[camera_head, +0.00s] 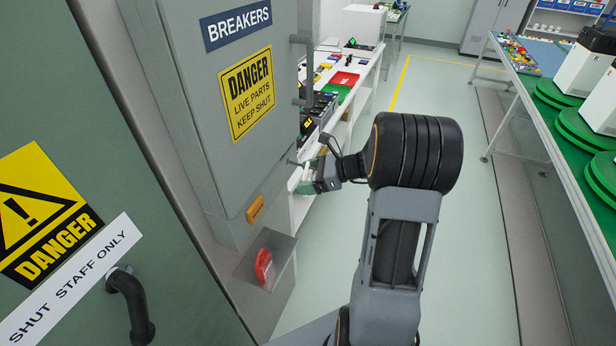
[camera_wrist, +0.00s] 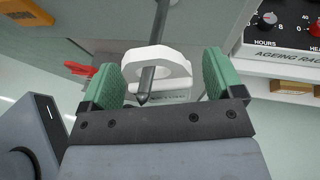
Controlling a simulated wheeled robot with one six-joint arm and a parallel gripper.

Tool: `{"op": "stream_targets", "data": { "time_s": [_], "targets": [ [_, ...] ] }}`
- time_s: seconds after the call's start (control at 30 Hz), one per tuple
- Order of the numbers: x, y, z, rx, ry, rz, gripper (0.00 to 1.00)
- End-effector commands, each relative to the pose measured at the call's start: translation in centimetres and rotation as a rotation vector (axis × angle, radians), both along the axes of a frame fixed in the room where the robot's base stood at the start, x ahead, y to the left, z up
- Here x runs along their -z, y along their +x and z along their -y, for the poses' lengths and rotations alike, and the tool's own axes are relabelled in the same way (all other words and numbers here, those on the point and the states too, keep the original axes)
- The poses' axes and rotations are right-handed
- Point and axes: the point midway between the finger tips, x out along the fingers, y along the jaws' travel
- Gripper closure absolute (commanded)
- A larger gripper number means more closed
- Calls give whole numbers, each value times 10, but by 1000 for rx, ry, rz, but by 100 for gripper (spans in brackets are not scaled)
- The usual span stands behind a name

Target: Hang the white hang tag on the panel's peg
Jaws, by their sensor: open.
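The white hang tag (camera_wrist: 172,57) is a thick ring between my fingers in the wrist view. The panel's peg (camera_wrist: 160,25), a dark rod with a pointed tip, runs down across the tag and appears to pass through its hole. My gripper (camera_wrist: 163,78) is open, with a green pad on each side of the tag and gaps beside it. In the head view my gripper (camera_head: 312,178) is beside the grey breaker panel (camera_head: 190,110), near its right edge. There the tag is too small to make out clearly.
A red object (camera_head: 263,266) sits in a holder below the panel, under an orange label (camera_head: 255,210). A white bench (camera_head: 348,110) with equipment stands behind my gripper. A green-topped table (camera_head: 540,110) is at the right. The floor between is clear.

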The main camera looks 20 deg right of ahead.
Motion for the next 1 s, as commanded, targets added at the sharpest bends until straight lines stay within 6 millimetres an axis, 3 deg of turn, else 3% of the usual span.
{"op": "stream_targets", "data": {
  "time_s": [0.27, 0.7, 1.0],
  "targets": [
    [-3, -4, 8, 2, 0, 2, 13],
    [-35, -46, 74, 5, -3, 3, 13],
    [-50, -65, 102, 1, -1, 1, 13]
  ]
}}
